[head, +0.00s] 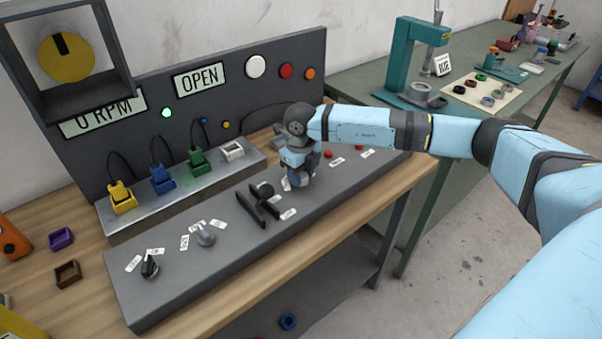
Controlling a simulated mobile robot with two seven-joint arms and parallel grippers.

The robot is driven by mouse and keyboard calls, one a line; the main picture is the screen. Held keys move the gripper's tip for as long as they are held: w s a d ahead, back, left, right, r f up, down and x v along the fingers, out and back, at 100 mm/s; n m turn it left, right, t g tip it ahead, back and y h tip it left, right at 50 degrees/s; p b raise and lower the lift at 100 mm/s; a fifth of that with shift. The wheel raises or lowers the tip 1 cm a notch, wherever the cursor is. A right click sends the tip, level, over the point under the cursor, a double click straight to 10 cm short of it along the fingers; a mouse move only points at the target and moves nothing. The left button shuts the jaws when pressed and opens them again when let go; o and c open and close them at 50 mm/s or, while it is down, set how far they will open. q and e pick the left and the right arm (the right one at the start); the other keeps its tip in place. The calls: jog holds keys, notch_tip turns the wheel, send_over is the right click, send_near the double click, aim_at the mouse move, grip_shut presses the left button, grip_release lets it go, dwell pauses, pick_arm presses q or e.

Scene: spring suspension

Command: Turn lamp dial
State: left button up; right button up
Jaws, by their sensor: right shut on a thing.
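My right gripper (298,181) reaches down to the grey control panel (178,290) from the right. It is shut on a dial at the panel surface; its fingers and wrist hide most of that dial, and I cannot read its labels. A grey dial (205,236) with small white labels around it stands further left on the panel. A black dial (149,266) stands at the panel's left end. My left gripper is not in view.
Behind the panel stand yellow (122,198), blue (163,180) and green (199,163) plugs with cables. An upright board shows an "OPEN" display (200,79), a lit green lamp (166,113) and a "0 RPM" display. A green bench (520,50) with a press is at the right.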

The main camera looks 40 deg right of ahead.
jog(key=o, duration=0.9)
jog(key=shift+o, duration=0.2)
notch_tip(320, 180, up, 14)
jog(key=shift+b, duration=0.3)
jog(key=shift+f, duration=0.1)
